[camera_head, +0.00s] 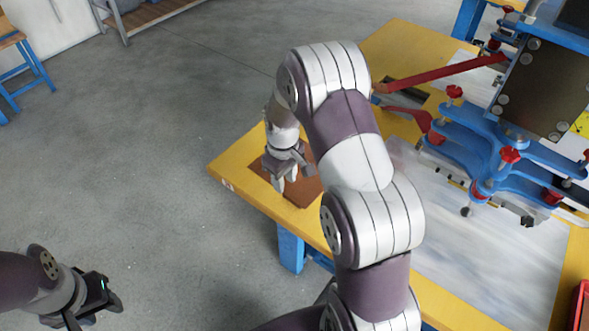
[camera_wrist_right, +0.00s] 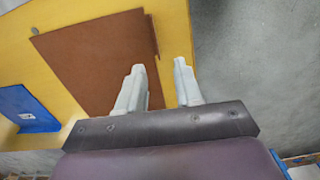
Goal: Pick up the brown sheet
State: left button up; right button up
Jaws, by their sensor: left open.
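The brown sheet (camera_head: 301,192) lies flat near the left corner of the yellow tabletop, partly hidden by my right gripper (camera_head: 292,180). In the right wrist view the sheet (camera_wrist_right: 100,60) fills the upper left, with a small step in its right edge. My right gripper (camera_wrist_right: 158,64) is open there, one finger over the sheet and the other beyond its right edge, near the table edge. I cannot tell whether the fingers touch the sheet. My left gripper (camera_head: 112,298) is open and empty over the floor at the lower left, away from the table.
A blue machine with red knobs (camera_head: 508,155) stands on the table's right side. A grey-white plate (camera_head: 490,265) lies in front of it. A red bin (camera_head: 582,305) is at the lower right. A blue stool (camera_head: 22,65) stands far left. The grey floor left of the table is clear.

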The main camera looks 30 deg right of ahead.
aim_at(286, 195)
notch_tip(286, 195, down, 5)
jog(key=shift+d+f, duration=0.1)
jog(key=shift+f, duration=0.05)
jog(key=shift+w+f, duration=0.1)
jog(key=shift+f, duration=0.2)
pick_arm(q)
jog(key=shift+s+d, duration=0.15)
jog(key=shift+s, duration=0.1)
pick_arm(e)
jog(key=c, duration=0.4)
grip_shut()
jog(key=shift+r, duration=0.1)
